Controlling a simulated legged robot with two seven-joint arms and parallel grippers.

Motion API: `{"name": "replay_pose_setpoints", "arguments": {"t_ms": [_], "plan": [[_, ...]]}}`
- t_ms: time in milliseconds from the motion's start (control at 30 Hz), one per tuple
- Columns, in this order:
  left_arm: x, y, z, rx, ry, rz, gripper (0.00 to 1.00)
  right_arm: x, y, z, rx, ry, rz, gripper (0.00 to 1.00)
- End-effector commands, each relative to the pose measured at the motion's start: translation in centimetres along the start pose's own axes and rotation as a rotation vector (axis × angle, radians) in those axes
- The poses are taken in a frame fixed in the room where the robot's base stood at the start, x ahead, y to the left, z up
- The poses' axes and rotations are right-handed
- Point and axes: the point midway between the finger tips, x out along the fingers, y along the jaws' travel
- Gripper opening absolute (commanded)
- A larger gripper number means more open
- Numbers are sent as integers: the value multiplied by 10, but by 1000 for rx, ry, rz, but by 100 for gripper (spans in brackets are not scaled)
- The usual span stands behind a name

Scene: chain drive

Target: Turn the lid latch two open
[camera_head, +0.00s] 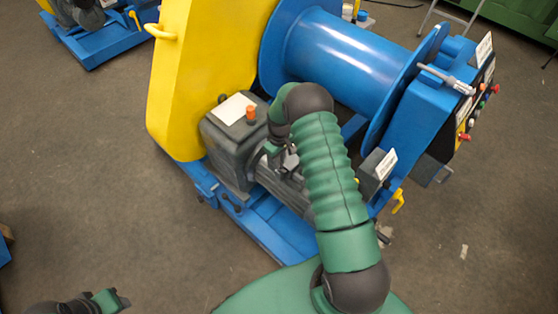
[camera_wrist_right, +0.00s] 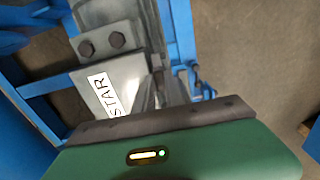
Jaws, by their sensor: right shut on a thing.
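My right gripper (camera_head: 278,155) is beside the grey gearbox (camera_head: 228,150), at its right side. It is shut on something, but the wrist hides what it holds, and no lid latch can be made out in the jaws. The yellow guard (camera_head: 198,75) stands behind the gearbox. Small dark handles (camera_head: 231,204) sit on the blue frame below the gearbox; I cannot tell whether they are lid latches. My left gripper (camera_head: 114,299) is at the lower left, away from the machine; its opening is unclear.
The blue drum (camera_head: 335,50) stands behind my right arm. A blue control box (camera_head: 430,92) with buttons is on the right. A yellow lever (camera_head: 398,201) sticks out at the frame's lower right. The floor (camera_head: 90,180) on the left is clear.

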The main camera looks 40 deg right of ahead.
Motion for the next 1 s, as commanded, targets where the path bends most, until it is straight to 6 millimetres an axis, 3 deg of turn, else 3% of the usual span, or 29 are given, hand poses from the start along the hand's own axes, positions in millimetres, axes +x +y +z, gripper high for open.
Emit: {"name": "replay_pose_setpoints", "arguments": {"t_ms": [100, 133, 300, 733, 867, 1000], "plan": [[0, 0, 0, 0, 0, 0, 38, -3, 3, -4, 3, 12, 7, 0], [0, 0, 0, 0, 0, 0, 38, -3, 3, -4, 3, 12, 7, 16], [0, 0, 0, 0, 0, 0, 38, -2, 2, -3, 2, 8, 5, 36], [-1, 0, 0, 0, 0, 0, 38, -6, 1, -1, 0, 4, 2, 36], [-5, 0, -1, 0, 0, 0, 38, -31, 2, -2, 0, 6, 3, 36], [-10, 0, -2, 0, 0, 0, 38, -72, 2, -2, 1, 8, 5, 36]]}}
